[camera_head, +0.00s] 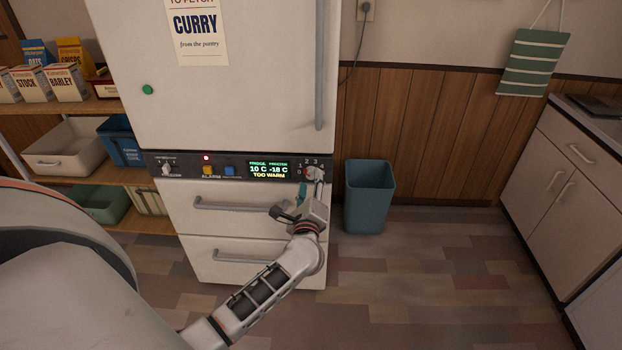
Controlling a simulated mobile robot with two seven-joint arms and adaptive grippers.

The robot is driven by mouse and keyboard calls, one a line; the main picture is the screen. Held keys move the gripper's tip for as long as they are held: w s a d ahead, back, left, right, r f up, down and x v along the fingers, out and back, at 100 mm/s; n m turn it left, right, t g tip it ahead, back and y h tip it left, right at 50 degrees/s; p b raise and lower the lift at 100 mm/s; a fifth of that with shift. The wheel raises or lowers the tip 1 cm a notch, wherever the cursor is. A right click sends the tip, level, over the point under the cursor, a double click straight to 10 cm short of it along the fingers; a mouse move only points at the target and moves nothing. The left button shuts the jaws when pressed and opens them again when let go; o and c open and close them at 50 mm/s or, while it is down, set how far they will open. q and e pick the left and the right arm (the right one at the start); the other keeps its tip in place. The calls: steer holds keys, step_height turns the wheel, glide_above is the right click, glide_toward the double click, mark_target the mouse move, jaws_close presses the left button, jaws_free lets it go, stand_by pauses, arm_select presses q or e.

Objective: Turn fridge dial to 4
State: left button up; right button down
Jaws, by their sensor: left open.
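The fridge (220,85) is a tall cream unit with a dark control panel (238,168) across its middle. The fridge dial (314,173) is at the panel's right end, with small numbers 0, 1, 2, 3 visible around it. Its right side and exact setting are hard to make out. The display (269,170) reads fridge 10 C, freezer -18 C, TOO WARM. My left gripper (307,192) is open just below and in front of the dial, its fingers close to it. I cannot tell whether they touch it. My right gripper is not in view.
Two drawer handles (245,206) lie below the panel, close to my left arm. A blue bin (369,197) stands right of the fridge. Shelves with boxes and tubs (62,147) are at left, a counter cabinet (570,185) at right. The floor between is clear.

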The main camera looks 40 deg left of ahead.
mark_target(311, 174)
arm_select(q)
steer(key=shift+x, duration=1)
steer(key=shift+w+a, duration=0.15)
steer(key=shift+w, duration=0.15)
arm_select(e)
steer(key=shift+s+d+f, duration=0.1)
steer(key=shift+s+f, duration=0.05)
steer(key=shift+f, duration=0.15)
arm_select(q)
steer(key=c, duration=1.1)
